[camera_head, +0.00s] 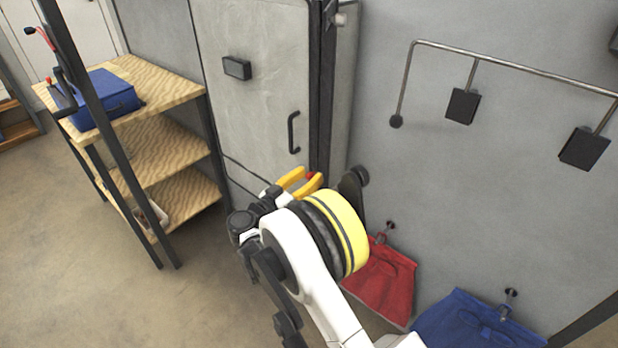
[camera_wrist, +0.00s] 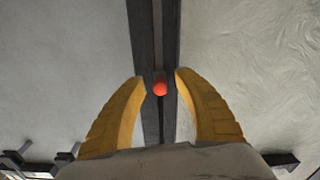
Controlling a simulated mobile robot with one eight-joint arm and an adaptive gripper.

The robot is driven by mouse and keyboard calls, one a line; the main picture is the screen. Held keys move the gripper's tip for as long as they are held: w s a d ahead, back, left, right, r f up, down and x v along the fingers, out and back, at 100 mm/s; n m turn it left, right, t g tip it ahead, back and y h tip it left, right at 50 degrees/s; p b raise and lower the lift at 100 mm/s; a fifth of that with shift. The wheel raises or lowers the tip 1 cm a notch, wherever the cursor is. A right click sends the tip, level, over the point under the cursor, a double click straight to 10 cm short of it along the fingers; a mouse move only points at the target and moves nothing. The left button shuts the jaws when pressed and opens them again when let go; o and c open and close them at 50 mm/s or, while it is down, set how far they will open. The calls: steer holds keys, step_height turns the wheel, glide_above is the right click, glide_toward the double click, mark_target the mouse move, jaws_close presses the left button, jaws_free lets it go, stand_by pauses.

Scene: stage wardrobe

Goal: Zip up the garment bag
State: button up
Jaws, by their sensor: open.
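The garment bag (camera_head: 255,100) appears as a tall light-grey wrinkled panel, with a second grey panel (camera_head: 346,95) right of a dark vertical strip (camera_head: 326,80). In the wrist view, this strip (camera_wrist: 152,30) runs down between two grey surfaces. A small red ball (camera_wrist: 160,88), apparently the zip pull, sits on the strip. My gripper (camera_head: 308,178) is open, its yellow fingers pointing at the strip low on the bag. In the wrist view the fingertips (camera_wrist: 161,76) stand on either side of the red ball, with gaps. The zip's lower part is hidden behind my gripper.
A wooden shelf unit (camera_head: 155,78) with a blue case (camera_head: 105,97) on top stands to the left. A metal rail (camera_head: 520,66) with dark blocks is on the right wall. Red cloth (camera_head: 385,280) and blue cloth (camera_head: 470,325) hang below, near my arm. Floor is clear at left front.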

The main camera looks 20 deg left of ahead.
jaws_close()
step_height(320, 180, up, 39)
steer(key=p, duration=1.7)
steer(key=shift+r, duration=0.15)
jaws_free()
steer(key=shift+s, duration=0.1)
